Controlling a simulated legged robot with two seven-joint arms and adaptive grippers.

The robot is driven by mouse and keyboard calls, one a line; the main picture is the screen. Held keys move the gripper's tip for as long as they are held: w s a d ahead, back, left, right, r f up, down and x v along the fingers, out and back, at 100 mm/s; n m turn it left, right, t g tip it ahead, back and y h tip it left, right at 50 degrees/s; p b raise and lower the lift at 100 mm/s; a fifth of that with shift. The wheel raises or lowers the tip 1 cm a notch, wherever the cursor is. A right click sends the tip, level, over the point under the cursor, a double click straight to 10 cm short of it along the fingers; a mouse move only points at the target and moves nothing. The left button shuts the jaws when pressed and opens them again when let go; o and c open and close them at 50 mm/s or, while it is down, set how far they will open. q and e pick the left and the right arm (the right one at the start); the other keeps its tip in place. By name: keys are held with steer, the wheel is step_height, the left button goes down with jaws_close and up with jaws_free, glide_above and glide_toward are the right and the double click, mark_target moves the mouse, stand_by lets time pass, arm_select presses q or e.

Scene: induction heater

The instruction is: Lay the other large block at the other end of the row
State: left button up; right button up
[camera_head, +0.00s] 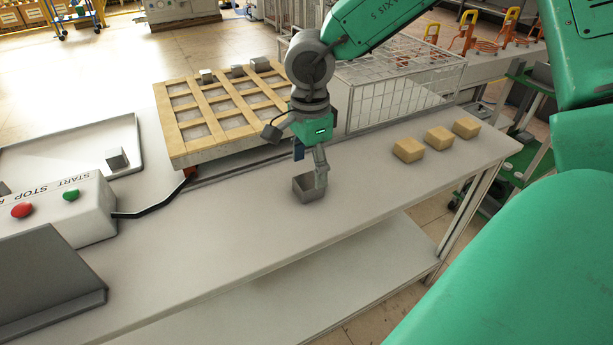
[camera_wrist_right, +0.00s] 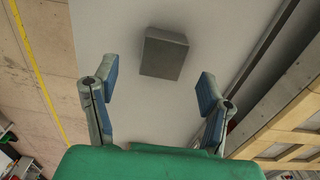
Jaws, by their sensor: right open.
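A large grey block (camera_head: 305,189) lies on the light table, under my right gripper (camera_head: 308,166). In the right wrist view the block (camera_wrist_right: 164,54) shows just beyond the two spread fingertips, roughly between their lines, with nothing held. My right gripper (camera_wrist_right: 157,84) is open. Three grey blocks, one to the left (camera_head: 207,75), one in the middle (camera_head: 237,70) and one to the right (camera_head: 260,64), stand in a row along the far edge of the wooden grid (camera_head: 204,104). My left gripper is not in view.
Three tan blocks (camera_head: 438,138) sit at the table's right end. A wire basket (camera_head: 400,90) stands behind my right gripper. A tray (camera_head: 75,137) with a small grey block (camera_head: 117,159) and a START/STOP box (camera_head: 92,222) are at left. The table's front strip is clear.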

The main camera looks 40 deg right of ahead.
mark_target(308, 180)
steer(key=f+b, duration=0.1)
steer(key=f, duration=0.1)
steer(key=f+b, duration=0.1)
steer(key=f, duration=0.1)
steer(key=shift+w+d+f, duration=0.15)
steer(key=shift+w+f, duration=0.05)
steer(key=shift+f, duration=0.5)
steer(key=shift+a+r, duration=0.1)
steer(key=shift+a, duration=0.1)
steer(key=shift+d, duration=0.1)
jaws_close()
